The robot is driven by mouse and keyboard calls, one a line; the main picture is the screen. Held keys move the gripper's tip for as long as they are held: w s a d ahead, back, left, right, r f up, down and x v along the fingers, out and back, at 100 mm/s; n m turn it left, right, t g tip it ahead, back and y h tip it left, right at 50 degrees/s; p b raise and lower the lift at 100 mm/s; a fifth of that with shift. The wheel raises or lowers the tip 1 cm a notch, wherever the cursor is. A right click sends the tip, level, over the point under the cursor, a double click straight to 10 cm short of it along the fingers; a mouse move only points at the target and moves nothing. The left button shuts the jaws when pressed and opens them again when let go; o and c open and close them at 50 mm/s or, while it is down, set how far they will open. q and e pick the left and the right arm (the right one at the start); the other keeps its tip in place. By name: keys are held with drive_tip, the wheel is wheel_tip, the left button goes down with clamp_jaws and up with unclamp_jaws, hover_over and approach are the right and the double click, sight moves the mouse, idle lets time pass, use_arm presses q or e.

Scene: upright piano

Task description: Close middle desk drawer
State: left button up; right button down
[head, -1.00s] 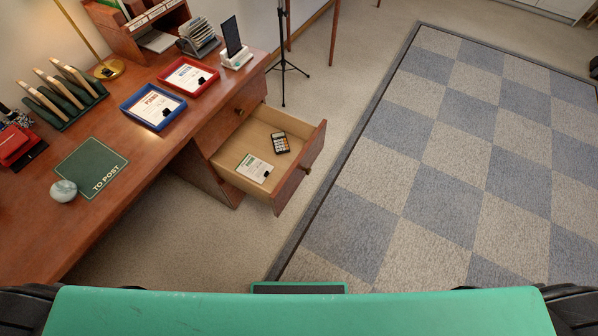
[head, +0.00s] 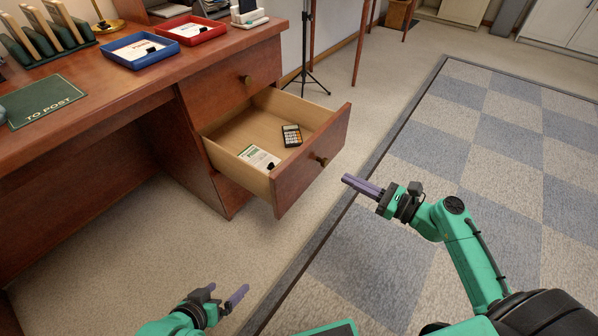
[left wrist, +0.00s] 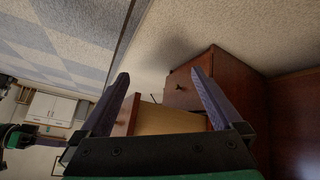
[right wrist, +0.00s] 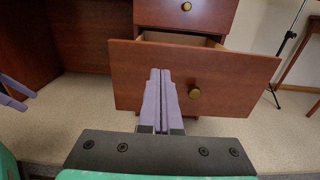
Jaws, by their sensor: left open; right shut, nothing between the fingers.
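The middle desk drawer (head: 314,160) stands pulled out from the reddish-brown desk (head: 108,110), with a round knob (head: 320,160) on its front. A calculator (head: 292,135) and a printed card (head: 259,158) lie inside it. My right gripper (head: 346,180) is shut and empty, to the right of the drawer front and apart from it. In the right wrist view its fingers (right wrist: 160,75) point at the drawer front (right wrist: 225,85), left of the knob (right wrist: 194,94). My left gripper (head: 228,292) is open and empty, low in front of the desk. The left wrist view shows its spread fingers (left wrist: 165,95).
A closed drawer (head: 230,78) is above the open one, and another drawer front (head: 233,192) shows below. Blue (head: 133,51) and red (head: 191,31) trays sit on the desktop. A thin stand (head: 304,75) is behind the drawer. The checkered rug (head: 500,150) is clear.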

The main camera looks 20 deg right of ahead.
sight(302, 155)
drive_tip(key=b+x, duration=0.2)
drive_tip(key=x, duration=0.9)
drive_tip(key=shift+w+a, duration=0.15)
drive_tip(key=shift+w, duration=0.25)
drive_tip(key=shift+w+a, duration=0.3)
drive_tip(key=shift+w, duration=0.05)
use_arm(q)
drive_tip(key=d+t, duration=0.1)
drive_tip(key=d+f+t+h, duration=0.1)
drive_tip(key=d+t, duration=0.1)
drive_tip(key=d, duration=0.1)
drive_tip(key=shift+w+f+n+h, duration=0.3)
drive_tip(key=shift+h, duration=0.1)
